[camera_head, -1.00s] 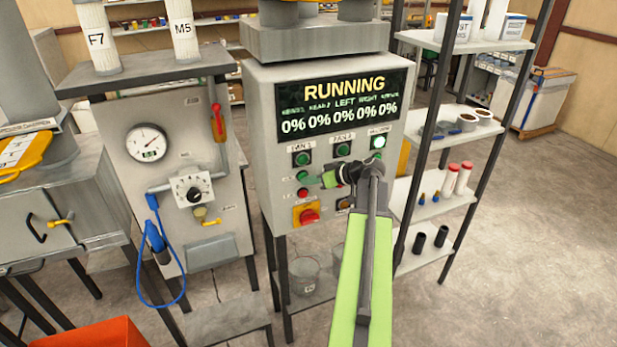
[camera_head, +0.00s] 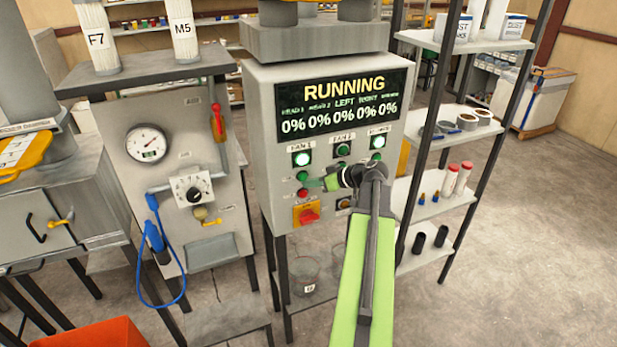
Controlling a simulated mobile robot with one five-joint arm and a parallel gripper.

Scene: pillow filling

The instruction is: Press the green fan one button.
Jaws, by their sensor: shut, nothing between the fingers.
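The grey control cabinet (camera_head: 262,130) stands in the middle of the view, its screen reading RUNNING with a row of 0% values. Under the FAN 1 label, a round lamp (camera_head: 302,159) glows bright whitish green. Below it is the small green fan one button (camera_head: 302,176), with a red button (camera_head: 303,193) beneath. My gripper (camera_head: 314,183) is shut and empty, its tip pointing left at the green button, very close to it. I cannot tell whether they touch. My arm hides part of the panel's right side.
A yellow-backed red emergency knob (camera_head: 308,213) sits low on the panel. A gauge panel (camera_head: 165,110) with a blue hose stands to the left. A shelf rack (camera_head: 440,205) stands close on the right. Open floor (camera_head: 520,240) lies further right.

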